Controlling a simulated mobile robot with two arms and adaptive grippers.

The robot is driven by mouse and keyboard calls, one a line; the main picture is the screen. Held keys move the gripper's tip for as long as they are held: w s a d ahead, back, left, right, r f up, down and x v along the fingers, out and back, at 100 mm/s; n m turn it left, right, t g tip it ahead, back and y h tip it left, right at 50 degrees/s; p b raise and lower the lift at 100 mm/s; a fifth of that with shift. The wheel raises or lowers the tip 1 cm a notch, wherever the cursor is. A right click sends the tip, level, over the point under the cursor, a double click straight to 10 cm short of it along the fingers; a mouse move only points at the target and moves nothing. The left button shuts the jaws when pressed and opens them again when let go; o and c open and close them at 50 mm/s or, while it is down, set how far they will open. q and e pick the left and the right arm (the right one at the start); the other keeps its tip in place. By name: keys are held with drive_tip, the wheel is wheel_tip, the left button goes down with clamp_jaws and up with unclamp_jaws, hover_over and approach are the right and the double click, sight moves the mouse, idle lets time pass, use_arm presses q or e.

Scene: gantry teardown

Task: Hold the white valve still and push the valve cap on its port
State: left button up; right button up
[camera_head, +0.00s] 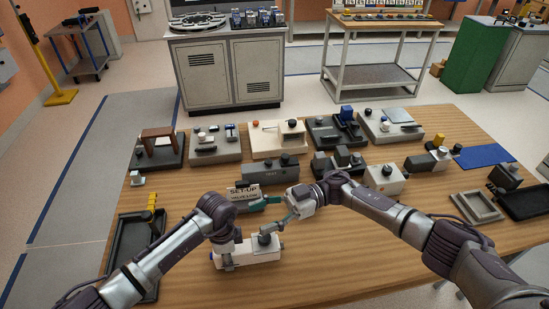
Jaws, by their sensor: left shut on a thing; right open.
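The white valve (262,255) lies on the wooden table near its front edge, in the head view.
A black tray with a yellow part (125,242) is at the left. Several fixtures fill the back rows, with a grey tray (480,207) at the right. The front right of the table (350,255) is clear.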

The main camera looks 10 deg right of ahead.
idle(0.5)
drive_tip(key=w+d+r+m+t, duration=0.3)
drive_tip(key=w+m+t, duration=0.3)
drive_tip(key=m+t, duration=0.2)
drive_tip(key=w+d+r+m+t, duration=0.2)
drive_tip(key=w+d+m+t, duration=0.2)
drive_tip(key=w+m+t, duration=0.35)
drive_tip(key=w+d+f+m+t+h, duration=0.1)
drive_tip(key=w+d+m+t+h, duration=0.15)
drive_tip(key=d+m+h, duration=0.3)
drive_tip(key=w+d+f+m+t+h, duration=0.1)
drive_tip(key=d+m+t+h, duration=0.25)
drive_tip(key=d+m, duration=0.2)
drive_tip(key=s+d+f+m+g+h, duration=0.3)
drive_tip(key=s+d+f+m+g, duration=0.45)
drive_tip(key=s+f+m, duration=0.3)
drive_tip(key=shift+g+h, duration=0.3)
drive_tip(key=shift+g, duration=0.2)
drive_tip(key=x, duration=1.1)
drive_tip(key=shift+w+a+r, duration=0.2)
drive_tip(key=shift+w+a, duration=0.1)
